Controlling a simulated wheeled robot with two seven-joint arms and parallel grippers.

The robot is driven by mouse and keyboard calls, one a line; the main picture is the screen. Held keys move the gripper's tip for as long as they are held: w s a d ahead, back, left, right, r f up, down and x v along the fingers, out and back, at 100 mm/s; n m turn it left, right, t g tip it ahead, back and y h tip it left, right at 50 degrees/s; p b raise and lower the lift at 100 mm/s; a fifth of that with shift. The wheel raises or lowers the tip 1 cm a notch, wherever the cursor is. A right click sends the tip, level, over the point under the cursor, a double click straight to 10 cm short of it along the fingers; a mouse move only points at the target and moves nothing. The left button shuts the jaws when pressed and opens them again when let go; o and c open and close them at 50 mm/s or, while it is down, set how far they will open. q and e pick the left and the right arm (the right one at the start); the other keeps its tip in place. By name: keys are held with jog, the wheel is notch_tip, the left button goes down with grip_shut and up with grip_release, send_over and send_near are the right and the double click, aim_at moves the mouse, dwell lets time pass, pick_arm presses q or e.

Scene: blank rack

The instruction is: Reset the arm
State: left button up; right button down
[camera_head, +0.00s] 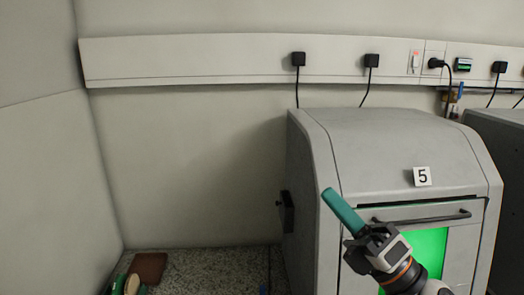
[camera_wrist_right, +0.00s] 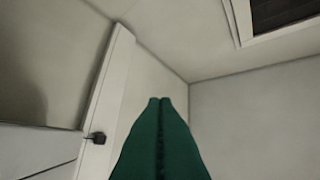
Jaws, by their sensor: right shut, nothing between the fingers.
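My right gripper (camera_head: 334,200) comes in from the bottom right of the head view, in front of the grey machine marked 5. Its green fingers point up and to the left. In the right wrist view the two green fingers (camera_wrist_right: 161,103) lie together with only a thin line between them, and nothing is held. The fingertips appear clear of any object. My left gripper does not show in either view.
The grey machine (camera_head: 405,150) has a dark handle (camera_head: 422,217) and a green lit window. A speckled surface (camera_head: 205,262) at lower left bears a brown block (camera_head: 148,267) and green items. A wall rail (camera_head: 200,60) carries plugs and cables.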

jog(key=d+f+m+h, duration=0.5)
jog(key=f+m+h, duration=0.6)
jog(key=f+m, duration=0.25)
jog(key=d+f+m+h, duration=0.6)
jog(key=f+m+h, duration=0.5)
jog(key=m, duration=0.4)
jog(key=s+a+f+m+g+y, duration=0.2)
jog(key=s+f+m+g, duration=0.4)
jog(key=s+f+g, duration=1.05)
jog(key=s+f+t, duration=0.2)
jog(key=s+f, duration=0.2)
jog(key=f, duration=1.1)
jog(key=s+f+t, duration=0.1)
jog(key=s+f, duration=0.2)
jog(key=f, duration=1.1)
jog(key=s+d+f+g, duration=0.1)
jog(key=s+d+f, duration=0.2)
jog(key=s+f, duration=1.2)
jog(key=shift+s+n, duration=0.35)
jog(key=shift+s, duration=0.15)
